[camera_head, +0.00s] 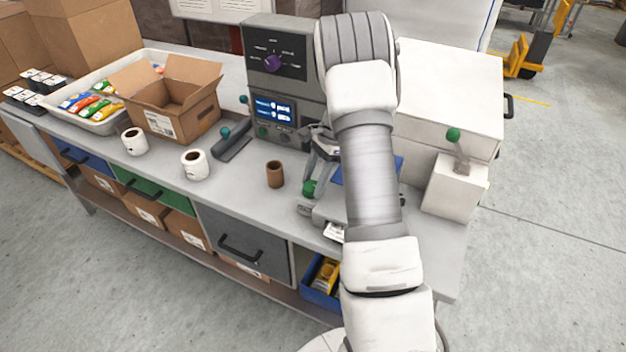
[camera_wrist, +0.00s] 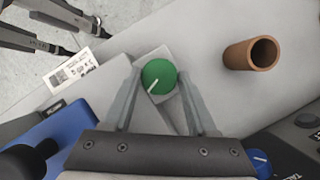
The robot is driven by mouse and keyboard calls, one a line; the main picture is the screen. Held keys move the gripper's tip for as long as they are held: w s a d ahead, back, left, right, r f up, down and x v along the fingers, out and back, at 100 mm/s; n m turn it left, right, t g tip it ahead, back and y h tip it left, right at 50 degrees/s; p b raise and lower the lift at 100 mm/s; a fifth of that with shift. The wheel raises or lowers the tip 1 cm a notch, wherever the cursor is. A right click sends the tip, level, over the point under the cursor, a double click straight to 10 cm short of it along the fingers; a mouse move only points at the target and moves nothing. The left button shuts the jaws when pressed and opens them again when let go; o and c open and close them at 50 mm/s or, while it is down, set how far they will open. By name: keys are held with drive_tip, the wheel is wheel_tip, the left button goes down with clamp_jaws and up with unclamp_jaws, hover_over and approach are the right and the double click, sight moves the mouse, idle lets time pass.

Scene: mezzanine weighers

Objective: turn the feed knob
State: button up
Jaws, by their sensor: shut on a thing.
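A round green knob (camera_wrist: 158,75) with a white pointer line sits on a grey block in the wrist view. The line points to the lower left. The green knob also shows in the head view (camera_head: 309,187), low beside my arm. My gripper (camera_wrist: 159,73) has one finger on each side of the green knob and is shut on it. In the head view my gripper (camera_head: 318,160) is partly hidden by my arm. A purple knob (camera_head: 273,63) is on the dark upper panel of the grey machine. I cannot read which knob is labelled feed.
A brown cup (camera_wrist: 251,54) stands close to the green knob; white rolls (camera_head: 195,165) stand farther left. A blue knob (camera_wrist: 261,160) is near the lower right of the wrist view. A white box with a green-tipped lever (camera_head: 454,134) stands right of my arm. A printed label (camera_wrist: 72,68) lies left.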

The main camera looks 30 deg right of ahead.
drive_tip(key=shift+s+m+t, duration=0.1)
drive_tip(key=shift+m+t, duration=0.5)
drive_tip(key=shift+m, duration=0.7)
drive_tip(key=o, duration=1.4)
drive_tip(key=shift+c, duration=0.2)
